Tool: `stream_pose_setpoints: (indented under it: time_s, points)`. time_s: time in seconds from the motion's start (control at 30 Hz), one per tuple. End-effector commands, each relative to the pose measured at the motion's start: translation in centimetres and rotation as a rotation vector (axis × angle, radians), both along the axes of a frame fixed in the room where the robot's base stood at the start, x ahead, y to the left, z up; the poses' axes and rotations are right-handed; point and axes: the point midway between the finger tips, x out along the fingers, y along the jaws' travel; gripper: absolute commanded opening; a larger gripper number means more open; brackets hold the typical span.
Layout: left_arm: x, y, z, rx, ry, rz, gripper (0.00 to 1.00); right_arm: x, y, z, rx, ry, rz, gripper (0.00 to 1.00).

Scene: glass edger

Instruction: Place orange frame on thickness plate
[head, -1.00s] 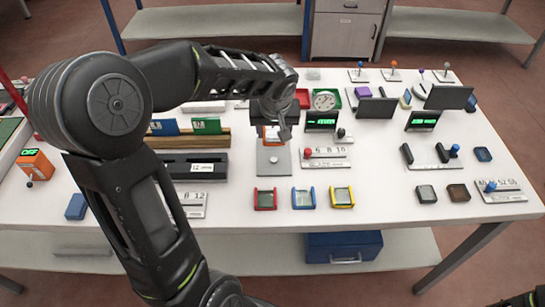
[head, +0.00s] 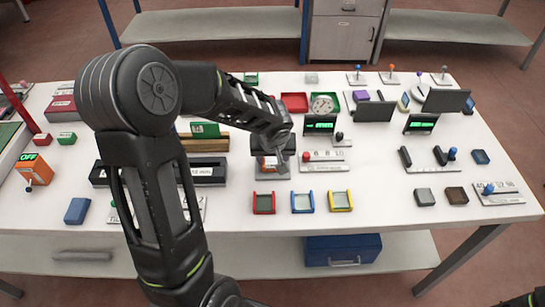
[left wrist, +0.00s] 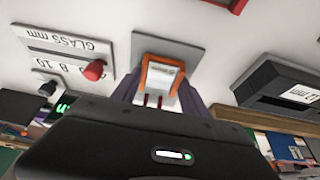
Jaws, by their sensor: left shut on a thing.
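My left gripper (head: 270,158) is shut on the orange frame (left wrist: 161,74), which has a pale pane inside. The frame also shows small under the gripper in the head view (head: 268,164). The grey thickness plate (left wrist: 165,47) lies flat beyond and beneath the frame in the left wrist view. In the head view the gripper and forearm hide much of this plate (head: 284,172). The frame overlaps the plate in both views; I cannot tell whether they touch. My right gripper is out of view.
Red (head: 264,203), blue (head: 302,202) and yellow (head: 341,201) frames stand in front of the plate. A scale board with a red knob (left wrist: 94,70) is close beside the plate. A long black device (head: 205,171) lies left. Clear tabletop runs along the front edge.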

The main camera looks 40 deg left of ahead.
Motion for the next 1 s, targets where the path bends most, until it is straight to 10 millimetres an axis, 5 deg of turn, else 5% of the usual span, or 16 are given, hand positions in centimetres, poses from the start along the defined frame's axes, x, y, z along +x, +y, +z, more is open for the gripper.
stream_pose_setpoints:
  time_s: [0.37,0.4,0.67,1.0]
  points:
    - [0.05,0.00,-0.41,0.000,-0.002,0.000,0.08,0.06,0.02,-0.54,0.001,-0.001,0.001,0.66]
    - [0.03,-0.01,-0.39,0.000,-0.001,-0.001,0.53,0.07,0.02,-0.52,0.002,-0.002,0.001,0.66]
    - [0.02,-0.01,-0.27,0.001,-0.001,-0.001,0.74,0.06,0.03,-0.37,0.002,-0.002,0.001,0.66]
    - [0.01,0.00,0.04,0.001,-0.001,0.000,0.74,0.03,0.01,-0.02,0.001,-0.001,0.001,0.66]
